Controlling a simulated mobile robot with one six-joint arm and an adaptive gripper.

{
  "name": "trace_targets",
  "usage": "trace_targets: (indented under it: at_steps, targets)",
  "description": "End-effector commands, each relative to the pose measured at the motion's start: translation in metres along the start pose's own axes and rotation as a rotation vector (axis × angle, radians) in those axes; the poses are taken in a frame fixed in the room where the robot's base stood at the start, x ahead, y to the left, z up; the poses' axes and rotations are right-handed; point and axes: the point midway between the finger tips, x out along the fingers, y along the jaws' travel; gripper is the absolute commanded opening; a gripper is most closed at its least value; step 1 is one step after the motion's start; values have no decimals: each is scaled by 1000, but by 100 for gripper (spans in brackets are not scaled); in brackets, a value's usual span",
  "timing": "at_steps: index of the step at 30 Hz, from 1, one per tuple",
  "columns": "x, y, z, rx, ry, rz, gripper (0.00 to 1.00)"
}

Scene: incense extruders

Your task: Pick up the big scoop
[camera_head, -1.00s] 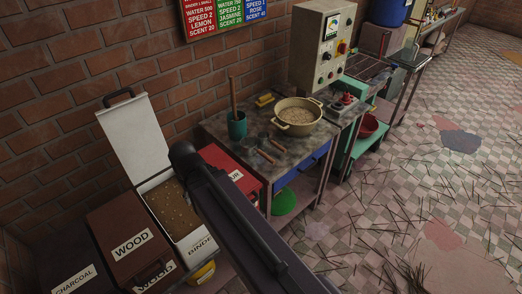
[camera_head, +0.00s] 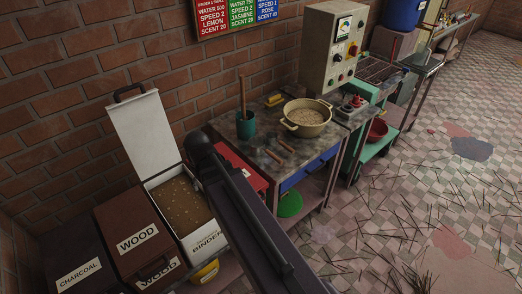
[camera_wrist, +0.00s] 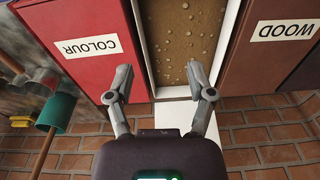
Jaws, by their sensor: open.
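Two scoops with wooden handles lie on the dark worktop; their handles show in the head view, one nearer (camera_head: 273,156) and one farther (camera_head: 286,147). I cannot tell for sure which is the big one. In the wrist view, a grey scoop cup (camera_wrist: 40,80) shows at the left, beside the teal pot, with part of another at the edge. My gripper (camera_wrist: 158,76) is open and empty, its fingers spread above the open binder bin, apart from the scoops. In the head view my arm hides the gripper's fingers.
The open binder bin (camera_head: 178,200) has a raised lid (camera_head: 145,132). The brown WOOD box (camera_head: 130,228) and red COLOUR box (camera_wrist: 80,45) flank it. The teal pot (camera_head: 246,124) with a stick and a beige two-handled pot (camera_head: 307,125) stand on the worktop (camera_head: 228,128). A brick wall is behind.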

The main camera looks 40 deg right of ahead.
Motion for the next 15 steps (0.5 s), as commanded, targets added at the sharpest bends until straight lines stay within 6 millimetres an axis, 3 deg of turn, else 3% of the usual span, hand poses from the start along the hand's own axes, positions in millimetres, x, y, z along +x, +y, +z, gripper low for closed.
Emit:
trace_targets:
  at_steps: [6, 15]
  targets:
    - [19, 76, -36, -17, 82, 12, 69]
    - [35, 189, -63, -49, 193, 63, 69]
